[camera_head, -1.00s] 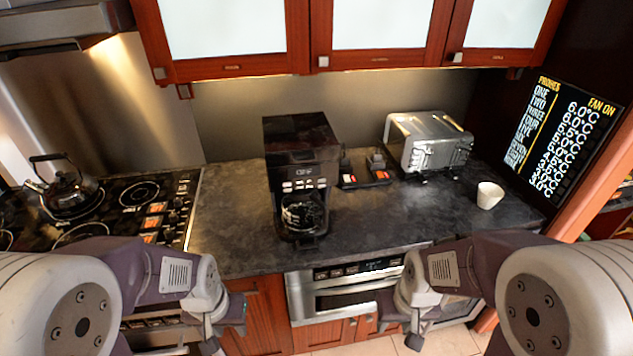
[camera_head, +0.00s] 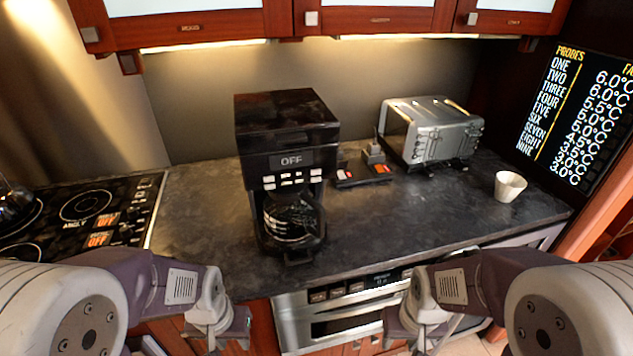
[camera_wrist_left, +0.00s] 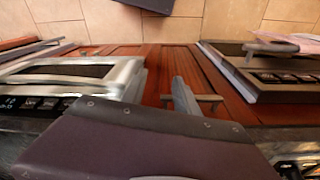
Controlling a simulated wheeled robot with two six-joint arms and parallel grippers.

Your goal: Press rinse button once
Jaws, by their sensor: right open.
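A black coffee maker (camera_head: 288,130) stands on the counter, its small screen reading OFF. Rows of pale buttons (camera_head: 292,180) sit below the screen; their labels are too small to read, so I cannot tell which one is rinse. A glass carafe (camera_head: 292,220) stands under them. My left gripper (camera_head: 230,328) hangs low in front of the counter, left of the coffee maker and apart from it; its fingers are not clear. My right gripper (camera_head: 402,330) is open, low in front of the drawer oven, apart from the buttons.
A steel toaster (camera_head: 425,130) and a white cup (camera_head: 509,186) stand to the right. A cooktop (camera_head: 85,215) lies at the left. A steel microwave drawer (camera_head: 340,315) is below the counter edge. Red cabinets (camera_head: 200,22) hang above. The counter before the carafe is clear.

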